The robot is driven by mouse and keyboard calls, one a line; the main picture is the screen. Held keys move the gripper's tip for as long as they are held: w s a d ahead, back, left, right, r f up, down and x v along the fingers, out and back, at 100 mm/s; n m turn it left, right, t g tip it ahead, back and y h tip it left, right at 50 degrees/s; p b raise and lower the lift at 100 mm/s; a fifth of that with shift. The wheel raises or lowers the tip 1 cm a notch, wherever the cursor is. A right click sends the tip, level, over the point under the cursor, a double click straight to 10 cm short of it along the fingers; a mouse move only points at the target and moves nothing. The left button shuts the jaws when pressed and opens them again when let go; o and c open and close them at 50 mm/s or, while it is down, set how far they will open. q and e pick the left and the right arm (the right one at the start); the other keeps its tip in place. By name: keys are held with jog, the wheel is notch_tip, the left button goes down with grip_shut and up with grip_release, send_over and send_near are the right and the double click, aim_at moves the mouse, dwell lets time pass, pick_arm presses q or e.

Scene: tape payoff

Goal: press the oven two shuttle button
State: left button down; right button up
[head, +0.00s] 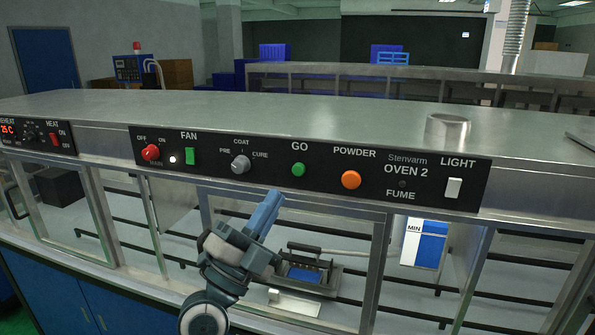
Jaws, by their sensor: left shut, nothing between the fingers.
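The oven two control panel (325,205) is a black strip marked "Stenvarm OVEN 2" on the steel front of the cabinet. On it is a round green button (298,169) under the label GO. I see no label that reads "shuttle". My left gripper (274,197) comes up from below with its blue fingers shut and empty. Its tips are just below the panel's lower edge, below and left of the green button in the picture. I cannot tell how far they are from the panel. My right gripper is out of view.
Close by are a grey COAT/CURE knob (240,164), an orange POWDER button (351,180), a green FAN switch (189,156), a red MAIN knob (150,152) and a white LIGHT switch (453,188). Below are glass-fronted frames and a tray-like carriage (315,275).

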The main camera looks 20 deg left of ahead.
aim_at(299, 170)
pick_arm(q)
jog(key=shift+w+d+b, duration=0.15)
jog(key=shift+w+b, duration=0.3)
jog(key=shift+w, duration=4)
jog(key=shift+w+b, duration=0.4)
jog(key=shift+b, duration=0.25)
